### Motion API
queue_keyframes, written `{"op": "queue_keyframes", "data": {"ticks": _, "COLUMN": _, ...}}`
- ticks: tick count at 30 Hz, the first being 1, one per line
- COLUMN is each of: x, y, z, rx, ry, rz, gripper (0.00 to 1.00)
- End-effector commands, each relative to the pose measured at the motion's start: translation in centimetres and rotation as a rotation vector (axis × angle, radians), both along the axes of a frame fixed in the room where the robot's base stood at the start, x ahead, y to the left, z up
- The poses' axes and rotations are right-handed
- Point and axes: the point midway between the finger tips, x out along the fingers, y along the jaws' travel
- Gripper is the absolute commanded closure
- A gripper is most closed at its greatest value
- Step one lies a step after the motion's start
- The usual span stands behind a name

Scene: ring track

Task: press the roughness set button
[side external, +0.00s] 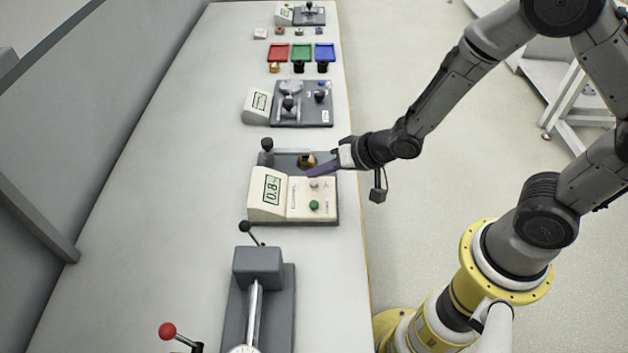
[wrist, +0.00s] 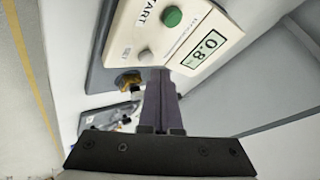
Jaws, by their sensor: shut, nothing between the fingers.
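The roughness tester is a cream box (side external: 298,210) on a dark base, with a display reading 0.8 (wrist: 208,46). Its panel has a green button (side external: 314,205) by a START label, and a grey button by a SET label.
A brass-coloured part (side external: 306,160) and a dark-knobbed post (side external: 267,146) stand behind the box. A grey lever device (side external: 258,268) stands in front. Farther back are another display station (side external: 302,112) and red, green and blue trays (side external: 301,52). The table's left side (side external: 160,220) is clear.

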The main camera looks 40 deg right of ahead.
Motion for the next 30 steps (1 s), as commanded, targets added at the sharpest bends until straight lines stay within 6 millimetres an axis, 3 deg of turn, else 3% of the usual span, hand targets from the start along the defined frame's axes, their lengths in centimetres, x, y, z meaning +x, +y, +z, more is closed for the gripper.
{"op": "queue_keyframes", "data": {"ticks": 5, "x": 0.1, "y": 0.0, "z": 0.3, "rx": 0.0, "ry": -0.002, "rz": -0.001, "gripper": 1.0}}
{"op": "queue_keyframes", "data": {"ticks": 20, "x": 0.1, "y": 0.0, "z": 4.6, "rx": 0.0, "ry": -0.003, "rz": 0.001, "gripper": 1.0}}
{"op": "queue_keyframes", "data": {"ticks": 30, "x": 0.0, "y": 0.0, "z": 5.0, "rx": 0.0, "ry": 0.0, "rz": 0.0, "gripper": 1.0}}
